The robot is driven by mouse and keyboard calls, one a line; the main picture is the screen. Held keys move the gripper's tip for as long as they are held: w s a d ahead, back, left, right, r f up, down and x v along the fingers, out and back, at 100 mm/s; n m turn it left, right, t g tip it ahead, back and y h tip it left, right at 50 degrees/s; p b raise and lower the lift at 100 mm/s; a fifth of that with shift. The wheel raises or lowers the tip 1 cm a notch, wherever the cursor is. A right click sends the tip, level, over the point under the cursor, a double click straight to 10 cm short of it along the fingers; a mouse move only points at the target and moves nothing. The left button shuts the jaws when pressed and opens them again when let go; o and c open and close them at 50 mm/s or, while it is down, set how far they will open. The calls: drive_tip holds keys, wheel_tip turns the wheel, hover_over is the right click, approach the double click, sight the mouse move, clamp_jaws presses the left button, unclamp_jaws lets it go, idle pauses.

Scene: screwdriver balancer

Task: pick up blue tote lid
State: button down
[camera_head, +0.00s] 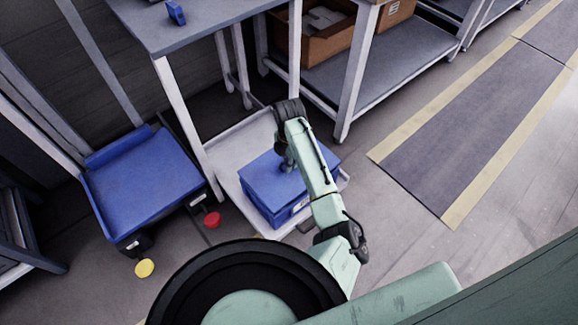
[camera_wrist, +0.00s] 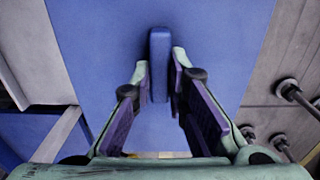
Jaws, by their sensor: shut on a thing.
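The blue tote lid (camera_head: 262,168) lies flat on top of the blue tote (camera_head: 262,205), which stands on a low pale platform. In the wrist view the lid (camera_wrist: 100,50) fills the middle, with a raised blue handle (camera_wrist: 159,50) at its centre. My gripper (camera_head: 287,164) reaches down onto the lid from above. In the wrist view my gripper's fingers (camera_wrist: 160,78) are closed on either side of the handle. No gap between lid and tote can be made out; the arm hides part of the lid.
The pale platform (camera_head: 228,160) extends left of the tote. A blue-topped cart (camera_head: 145,185) stands further left, near red (camera_head: 212,220) and yellow (camera_head: 145,268) discs. A grey table (camera_head: 190,30) and a shelf (camera_head: 385,65) with a cardboard box (camera_head: 310,45) stand behind. Floor at right is open.

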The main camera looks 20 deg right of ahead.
drive_tip(key=s+a+r, duration=0.1)
drive_tip(key=s+r, duration=0.1)
drive_tip(key=s, duration=1.4)
drive_tip(key=shift+a+b, duration=0.15)
drive_tip(key=shift+b, duration=0.2)
